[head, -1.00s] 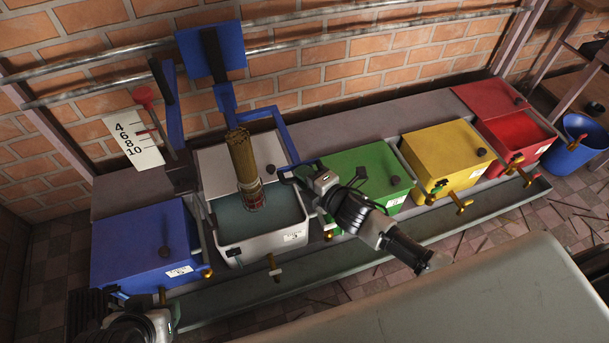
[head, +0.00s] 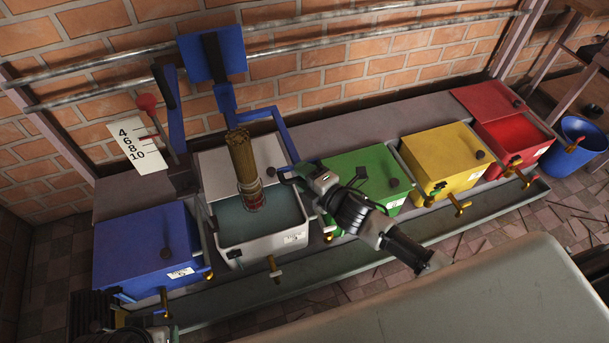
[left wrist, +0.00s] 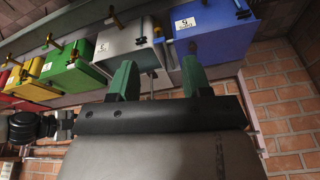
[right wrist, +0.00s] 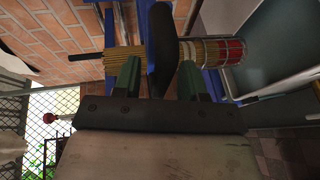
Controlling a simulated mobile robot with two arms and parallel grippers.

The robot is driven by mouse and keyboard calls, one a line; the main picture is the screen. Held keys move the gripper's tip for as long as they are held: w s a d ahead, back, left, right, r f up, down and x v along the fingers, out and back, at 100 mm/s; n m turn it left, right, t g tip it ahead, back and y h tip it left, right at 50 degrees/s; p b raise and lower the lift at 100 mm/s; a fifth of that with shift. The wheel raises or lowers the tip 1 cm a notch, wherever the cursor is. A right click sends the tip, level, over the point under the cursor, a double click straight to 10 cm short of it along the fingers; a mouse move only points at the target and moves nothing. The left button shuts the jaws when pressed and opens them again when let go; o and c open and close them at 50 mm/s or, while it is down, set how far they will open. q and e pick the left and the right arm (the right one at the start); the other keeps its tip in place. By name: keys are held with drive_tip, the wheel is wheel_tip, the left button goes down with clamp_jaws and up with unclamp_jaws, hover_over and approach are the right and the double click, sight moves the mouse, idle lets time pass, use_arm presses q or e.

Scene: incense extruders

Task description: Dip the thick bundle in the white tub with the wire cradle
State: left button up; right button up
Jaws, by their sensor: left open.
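The thick bundle (head: 242,153) of tan sticks stands nearly upright in the white tub (head: 262,239), its lower end at the teal liquid. A reddish wire cradle (head: 253,197) surrounds its lower part; the right wrist view shows this cradle (right wrist: 226,51) beside the bundle (right wrist: 122,60). A blue bent frame (head: 277,119) runs from behind the tub to my right gripper (head: 299,175).
A blue tub (head: 145,247) stands left of the white one; green (head: 362,172), yellow (head: 440,152) and red (head: 507,132) tubs stand to the right. A number card (head: 137,145) and blue levers stand near the brick wall. Brass taps jut out in front.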

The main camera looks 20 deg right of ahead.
use_arm(q)
drive_tip(key=p+x, duration=0.1)
drive_tip(key=x, duration=0.2)
drive_tip(key=shift+w+p, duration=0.2)
drive_tip(key=shift+p, duration=0.2)
use_arm(e)
drive_tip(key=v, duration=1.1)
use_arm(q)
drive_tip(key=shift+r, duration=0.1)
